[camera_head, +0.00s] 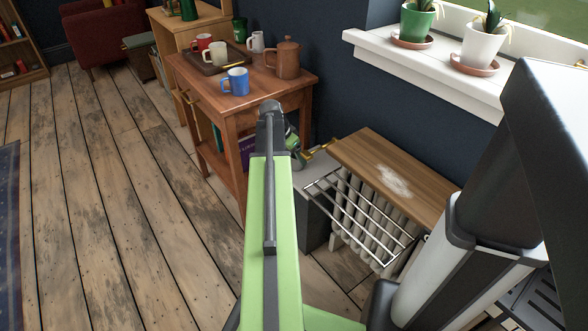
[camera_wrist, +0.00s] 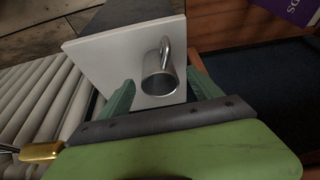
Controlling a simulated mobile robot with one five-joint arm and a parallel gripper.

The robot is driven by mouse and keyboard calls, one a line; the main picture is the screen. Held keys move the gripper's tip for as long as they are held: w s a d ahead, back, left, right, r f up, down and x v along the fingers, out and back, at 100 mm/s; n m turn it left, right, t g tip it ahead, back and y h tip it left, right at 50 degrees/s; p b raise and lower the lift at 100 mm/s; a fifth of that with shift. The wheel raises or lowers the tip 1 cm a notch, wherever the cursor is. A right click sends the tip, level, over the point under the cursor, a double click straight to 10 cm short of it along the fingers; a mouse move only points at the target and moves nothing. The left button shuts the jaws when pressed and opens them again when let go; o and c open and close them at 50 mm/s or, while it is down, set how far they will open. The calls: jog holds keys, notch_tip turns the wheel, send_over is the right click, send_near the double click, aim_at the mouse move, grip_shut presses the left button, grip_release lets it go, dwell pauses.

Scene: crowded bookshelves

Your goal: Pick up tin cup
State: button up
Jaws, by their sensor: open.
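The tin cup (camera_wrist: 157,82) is a shiny grey metal cup with a handle at its top in the wrist view. It sits on a flat white surface (camera_wrist: 100,52), its open mouth facing the camera. My gripper (camera_wrist: 161,77) is open, with one green finger to the left of the cup and the other to its right. I cannot tell whether either finger touches it. In the head view my arm hides the cup, and only a green part of my gripper (camera_head: 292,138) shows past the arm.
A wooden table (camera_head: 292,86) holds a blue mug (camera_head: 235,82), other mugs and a brown coffee pot (camera_head: 288,58). A radiator with a metal rack (camera_head: 345,215) and wooden top (camera_head: 405,178) stands close on the right. Open plank floor (camera_head: 100,200) lies left.

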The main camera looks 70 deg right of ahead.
jog(key=shift+b+x, duration=0.35)
jog(key=shift+x, duration=0.7)
jog(key=shift+r, duration=0.1)
jog(key=shift+c, duration=0.3)
jog(key=c, duration=1.4)
jog(key=shift+a, duration=0.1)
jog(key=shift+r+p, duration=0.15)
jog(key=shift+p, duration=0.15)
